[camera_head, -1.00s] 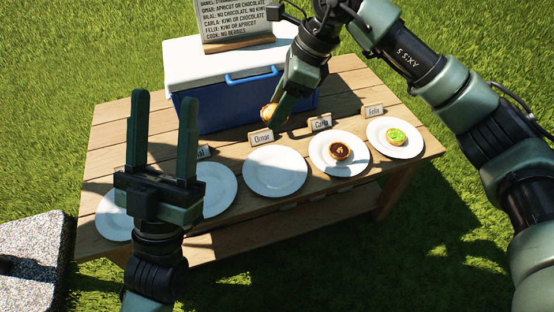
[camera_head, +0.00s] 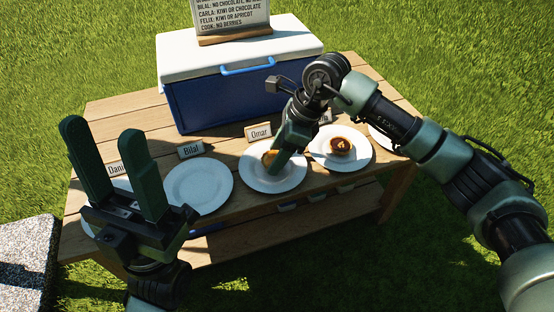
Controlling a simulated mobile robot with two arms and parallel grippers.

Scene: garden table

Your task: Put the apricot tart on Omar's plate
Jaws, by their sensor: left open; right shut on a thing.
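Omar's plate (camera_head: 289,181) is white and round, below the name card reading Omar (camera_head: 258,132). My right gripper (camera_head: 274,165) is over this plate, pointing down and shut on the apricot tart (camera_head: 268,157), a small golden tart partly hidden by the fingers. The tart is over the plate's middle; I cannot tell whether it touches the plate. My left gripper (camera_head: 111,166) is open and empty, its fingers pointing up, in front of the table's left end.
Bilal's plate (camera_head: 199,186) is empty. The plate to the right of Omar's (camera_head: 340,164) holds a chocolate tart (camera_head: 341,146). Another plate (camera_head: 383,137) is partly behind my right arm. A blue cooler (camera_head: 220,100) with a white lid and a sign (camera_head: 230,18) stand behind.

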